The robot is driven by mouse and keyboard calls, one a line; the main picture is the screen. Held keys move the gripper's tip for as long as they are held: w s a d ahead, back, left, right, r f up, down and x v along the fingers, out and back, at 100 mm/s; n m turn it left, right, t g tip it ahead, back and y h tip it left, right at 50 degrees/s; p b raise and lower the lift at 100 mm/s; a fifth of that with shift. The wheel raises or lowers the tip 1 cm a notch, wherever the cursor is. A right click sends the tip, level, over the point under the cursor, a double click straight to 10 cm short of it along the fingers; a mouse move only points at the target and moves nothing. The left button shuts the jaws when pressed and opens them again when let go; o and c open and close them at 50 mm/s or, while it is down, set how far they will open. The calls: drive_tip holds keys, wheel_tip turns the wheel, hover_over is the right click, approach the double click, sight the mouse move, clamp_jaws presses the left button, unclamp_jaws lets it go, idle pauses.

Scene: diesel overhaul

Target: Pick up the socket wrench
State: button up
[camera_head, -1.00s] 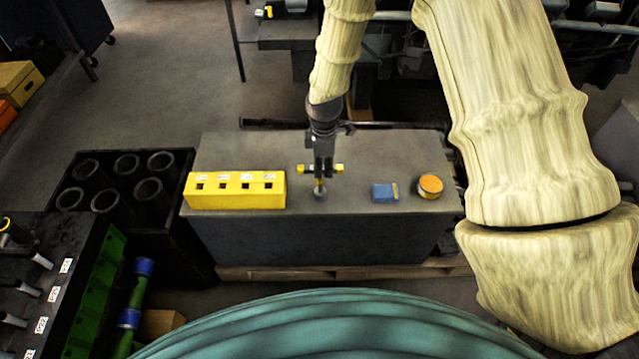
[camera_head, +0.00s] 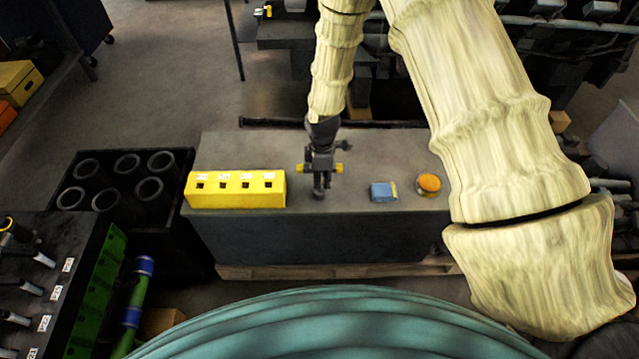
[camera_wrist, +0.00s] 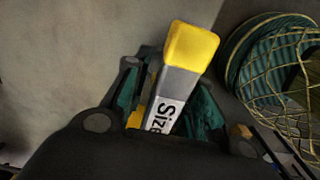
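The socket wrench stands upright on the grey bench, with a yellow-ended crossbar (camera_head: 338,169) in the head view. My gripper (camera_head: 320,172) is down at the middle of this crossbar and hides most of the wrench's shaft. In the wrist view the wrench (camera_wrist: 182,78) shows a yellow end, a grey bar and a white label reading "Size". It lies between the two dark fingers of my gripper (camera_wrist: 165,95). The fingers are close on both sides of it, but I cannot tell whether they press on it.
The grey bench (camera_head: 400,150) also holds a yellow block (camera_head: 236,200) with several square holes, a blue box (camera_head: 383,192) and a round orange-topped item (camera_head: 429,184). A black rack of cylinders (camera_head: 110,215) stands to the left. Bare bench lies between wrench and blue box.

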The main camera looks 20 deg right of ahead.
sight(322, 173)
clamp_jaws()
drive_tip(key=shift+r, duration=0.1)
drive_tip(key=shift+r, duration=0.5)
drive_tip(key=shift+s+a+r+b, duration=0.1)
drive_tip(key=shift+s+r+b, duration=0.1)
drive_tip(key=shift+r+b, duration=0.3)
drive_tip(key=shift+s+a+r+b, duration=0.1)
drive_tip(key=shift+s+r+b, duration=0.1)
drive_tip(key=shift+r, duration=0.45)
drive_tip(key=s+a+b, duration=0.1)
drive_tip(key=s+a, duration=0.2)
drive_tip(key=s, duration=0.4)
drive_tip(key=s+a+r+b, duration=0.1)
drive_tip(key=s+a, duration=0.2)
drive_tip(key=s, duration=0.3)
drive_tip(key=shift+s+a+r, duration=0.25)
drive_tip(key=shift+s+r, duration=0.05)
drive_tip(key=shift+s, duration=0.05)
